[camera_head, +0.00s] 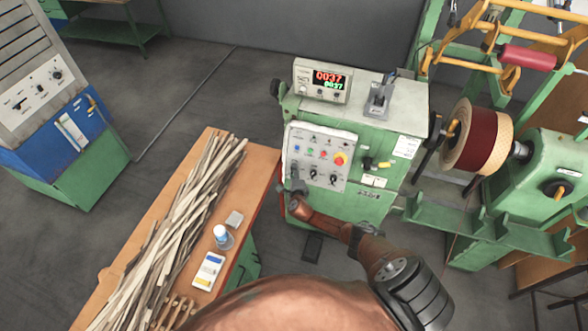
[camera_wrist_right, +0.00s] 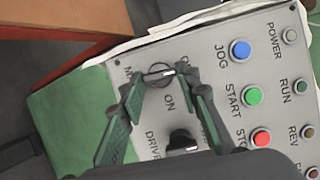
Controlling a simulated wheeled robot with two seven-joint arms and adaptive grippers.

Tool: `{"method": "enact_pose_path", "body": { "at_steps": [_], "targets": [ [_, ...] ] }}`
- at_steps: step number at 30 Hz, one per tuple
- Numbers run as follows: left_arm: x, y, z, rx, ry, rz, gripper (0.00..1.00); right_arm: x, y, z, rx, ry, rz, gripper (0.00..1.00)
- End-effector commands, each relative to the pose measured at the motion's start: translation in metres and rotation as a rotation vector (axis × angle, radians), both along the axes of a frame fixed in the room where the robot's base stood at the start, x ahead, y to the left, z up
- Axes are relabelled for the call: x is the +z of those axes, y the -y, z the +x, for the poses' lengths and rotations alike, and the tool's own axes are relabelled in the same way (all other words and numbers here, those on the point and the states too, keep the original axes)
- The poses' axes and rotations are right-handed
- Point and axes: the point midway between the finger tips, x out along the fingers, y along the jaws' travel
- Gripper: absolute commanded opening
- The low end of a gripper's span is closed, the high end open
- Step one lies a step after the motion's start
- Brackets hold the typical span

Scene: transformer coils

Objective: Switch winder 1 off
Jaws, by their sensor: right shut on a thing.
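The green winder (camera_head: 383,150) has a grey control panel (camera_head: 319,158) on its front. A lit display (camera_head: 321,80) on top reads 0037 in red, with green digits below. My right gripper (camera_head: 297,188) is at the panel's lower left corner. In the right wrist view, its two fingers (camera_wrist_right: 168,88) are shut around a black rotary knob (camera_wrist_right: 160,74) with a white mark. The word ON shows beside this knob; other labels are partly hidden by the fingers. A second black knob (camera_wrist_right: 183,141), labelled DRIVE, lies close to the fingers. My left gripper is not in view.
Blue jog (camera_wrist_right: 240,51), green start (camera_wrist_right: 252,96) and red stop (camera_wrist_right: 261,137) buttons are near the fingers. A wooden bench (camera_head: 145,232) with strips stands left; a coil (camera_head: 478,137) is at right.

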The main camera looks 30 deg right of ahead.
Motion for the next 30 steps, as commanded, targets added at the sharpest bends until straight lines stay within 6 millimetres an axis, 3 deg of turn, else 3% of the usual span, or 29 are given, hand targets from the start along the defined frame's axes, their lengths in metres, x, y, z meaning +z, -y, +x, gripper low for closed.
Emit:
{"method": "enact_pose_path", "body": {
  "at_steps": [6, 21, 22, 30],
  "targets": [
    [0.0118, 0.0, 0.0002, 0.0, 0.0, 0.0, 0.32, 0.0007, 0.0001, -0.0004, 0.021, -0.042, -0.035, 0.06],
    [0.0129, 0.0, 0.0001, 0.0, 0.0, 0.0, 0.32, -0.0004, -0.0006, 0.0001, 0.029, -0.052, -0.045, 0.06],
    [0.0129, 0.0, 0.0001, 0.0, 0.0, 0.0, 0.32, -0.0002, -0.0006, 0.0001, 0.029, -0.052, -0.045, 0.32],
    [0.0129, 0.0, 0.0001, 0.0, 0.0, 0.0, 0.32, 0.0002, -0.0002, 0.0002, 0.027, -0.051, -0.044, 0.48]
  ]
}}
